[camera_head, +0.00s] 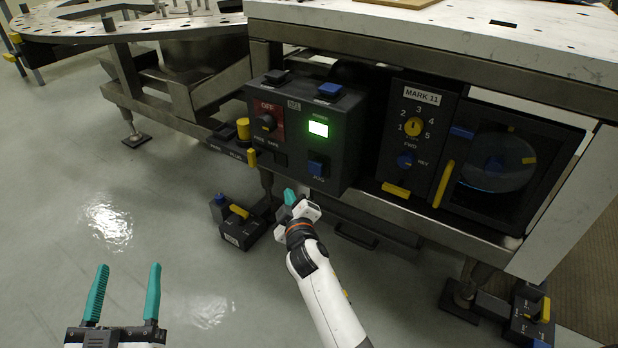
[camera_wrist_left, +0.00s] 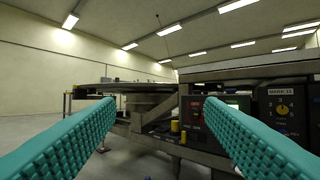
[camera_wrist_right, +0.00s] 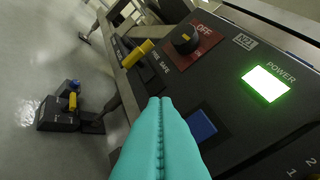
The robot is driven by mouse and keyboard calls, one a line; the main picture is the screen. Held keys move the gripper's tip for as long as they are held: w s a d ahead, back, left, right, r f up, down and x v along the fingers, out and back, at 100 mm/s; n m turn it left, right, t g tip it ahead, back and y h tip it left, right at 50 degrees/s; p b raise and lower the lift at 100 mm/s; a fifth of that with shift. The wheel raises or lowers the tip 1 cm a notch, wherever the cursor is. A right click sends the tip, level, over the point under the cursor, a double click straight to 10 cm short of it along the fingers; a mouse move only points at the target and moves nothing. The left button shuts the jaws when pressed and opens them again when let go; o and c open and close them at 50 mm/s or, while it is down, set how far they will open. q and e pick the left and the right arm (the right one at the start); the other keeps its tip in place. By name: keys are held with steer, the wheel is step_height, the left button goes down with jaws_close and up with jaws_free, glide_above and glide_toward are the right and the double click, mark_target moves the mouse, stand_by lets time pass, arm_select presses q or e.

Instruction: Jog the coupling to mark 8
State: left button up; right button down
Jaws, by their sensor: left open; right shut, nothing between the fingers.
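The control box (camera_head: 304,150) hangs under the table, with a black knob on a red OFF panel (camera_head: 268,122), a lit green POWER lamp (camera_head: 318,128) and a blue JOG button (camera_head: 317,168). The blue button also shows in the right wrist view (camera_wrist_right: 201,125). The sign (camera_head: 422,96) reads MARK 11. Below it are a yellow dial (camera_head: 413,126) numbered 1 to 5 and a blue FWD/REV knob (camera_head: 407,160). My right gripper (camera_head: 290,195) is shut and empty, just below and left of the blue button. My left gripper (camera_head: 125,292) is open and empty, low over the floor.
A windowed door with a yellow handle (camera_head: 444,184) is at the right. A yellow plug (camera_head: 243,128) stands left of the box. A pedal unit (camera_head: 240,222) lies on the floor; another (camera_head: 530,318) is at lower right. The left floor is clear.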

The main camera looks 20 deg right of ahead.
mark_target(315, 168)
steer(key=shift+d, duration=0.1)
arm_select(q)
steer(key=shift+w+f+g, duration=0.15)
steer(key=shift+f+g, duration=0.25)
steer(key=shift+f, duration=0.15)
arm_select(e)
steer(key=w+d, duration=0.5)
steer(key=d, duration=0.1)
steer(key=shift+w+d, duration=0.25)
steer(key=shift+d, duration=0.15)
stand_by(1.6)
arm_select(q)
steer(key=shift+f, duration=0.15)
arm_select(e)
steer(key=shift+w+d, duration=0.25)
steer(key=shift+d, duration=0.05)
